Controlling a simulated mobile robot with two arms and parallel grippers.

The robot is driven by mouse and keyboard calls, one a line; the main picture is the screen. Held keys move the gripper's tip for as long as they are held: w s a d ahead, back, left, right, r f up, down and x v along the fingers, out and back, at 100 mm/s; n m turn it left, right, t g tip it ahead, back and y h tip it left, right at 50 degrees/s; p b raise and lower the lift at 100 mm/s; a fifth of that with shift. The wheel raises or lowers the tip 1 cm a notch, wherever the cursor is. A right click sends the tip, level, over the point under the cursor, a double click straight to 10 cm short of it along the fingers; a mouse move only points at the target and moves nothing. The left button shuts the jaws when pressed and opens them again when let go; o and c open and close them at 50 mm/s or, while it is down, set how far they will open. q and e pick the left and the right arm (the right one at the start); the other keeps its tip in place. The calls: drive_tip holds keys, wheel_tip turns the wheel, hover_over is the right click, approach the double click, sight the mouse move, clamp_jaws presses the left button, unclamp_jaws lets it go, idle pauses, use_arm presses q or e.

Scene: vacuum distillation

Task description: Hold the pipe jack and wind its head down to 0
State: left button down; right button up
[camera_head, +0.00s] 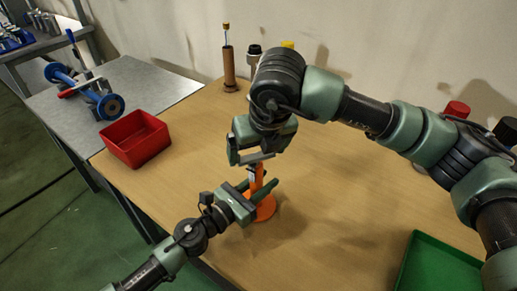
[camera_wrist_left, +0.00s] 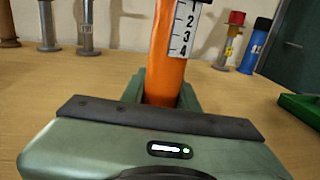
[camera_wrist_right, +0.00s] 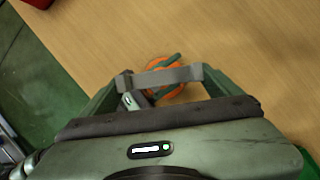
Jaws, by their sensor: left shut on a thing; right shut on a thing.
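The pipe jack is an orange post on a round orange base (camera_head: 265,209), upright on the wooden table. A white scale (camera_wrist_left: 186,28) on the post shows 1 to 4 in the left wrist view; any 0 mark is out of that frame. My left gripper (camera_head: 254,190) is shut around the orange post (camera_wrist_left: 166,75), low down. My right gripper (camera_head: 252,157) is above it, shut on the jack's grey bar-like head (camera_wrist_right: 162,79), which spans between its fingers. The scale reading at the head is not visible.
A red bin (camera_head: 136,139) stands at the table's left edge and a green tray (camera_head: 440,266) at the front right. A brown post (camera_head: 229,70) and other posts stand along the wall. A grey bench (camera_head: 130,85) holds a blue-wheeled device (camera_head: 108,106). The table around the jack is clear.

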use_arm(q)
drive_tip(key=shift+a+f, duration=0.1)
drive_tip(key=shift+f, duration=0.25)
use_arm(e)
drive_tip(key=m, duration=0.2)
drive_tip(key=m+h, duration=0.2)
drive_tip(key=m, duration=0.1)
drive_tip(key=shift+a+r+m, duration=0.3)
use_arm(q)
drive_tip(key=shift+s, duration=0.1)
use_arm(e)
drive_tip(key=shift+w+a+m+h, duration=0.1)
drive_tip(key=shift+m+h, duration=0.35)
drive_tip(key=shift+m, duration=0.7)
drive_tip(key=shift+w+m+h, duration=0.1)
drive_tip(key=shift+m+h, duration=0.35)
drive_tip(key=shift+m, duration=0.7)
drive_tip(key=o, duration=1.1)
drive_tip(key=shift+c, duration=0.2)
drive_tip(key=shift+s, duration=0.15)
drive_tip(key=shift+f, duration=0.1)
use_arm(q)
drive_tip(key=shift+r, duration=0.15)
use_arm(e)
drive_tip(key=v, duration=1.2)
